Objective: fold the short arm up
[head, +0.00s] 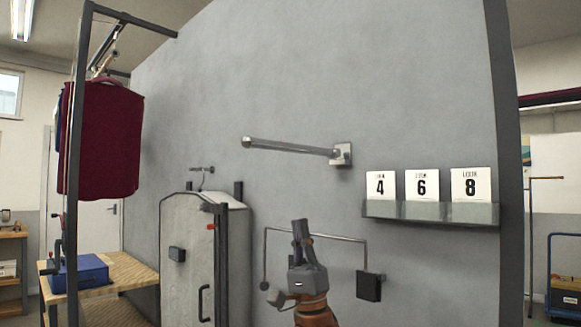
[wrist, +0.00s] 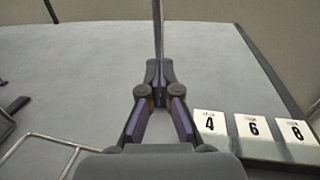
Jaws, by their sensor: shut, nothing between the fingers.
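A straight grey arm (head: 290,147) sticks out from a square bracket (head: 342,154) on the grey wall, roughly level, its free end to the left. In the wrist view a thin bar (wrist: 158,25), seemingly this arm, runs up from just beyond my fingertips; contact cannot be told. A thin bent rail (head: 340,238) with a black block (head: 369,286) is lower on the wall; it also shows in the wrist view (wrist: 45,140). Which one is the short arm is not marked. My gripper (head: 300,228) is shut and empty, pointing up below the straight arm.
A ledge (head: 430,212) with cards 4, 6 and 8 is on the wall to the right. A grey cabinet-like case (head: 180,250) stands left of my gripper. Red clothing (head: 102,140) hangs on a rack, above a wooden table (head: 125,275) with a blue box (head: 80,272).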

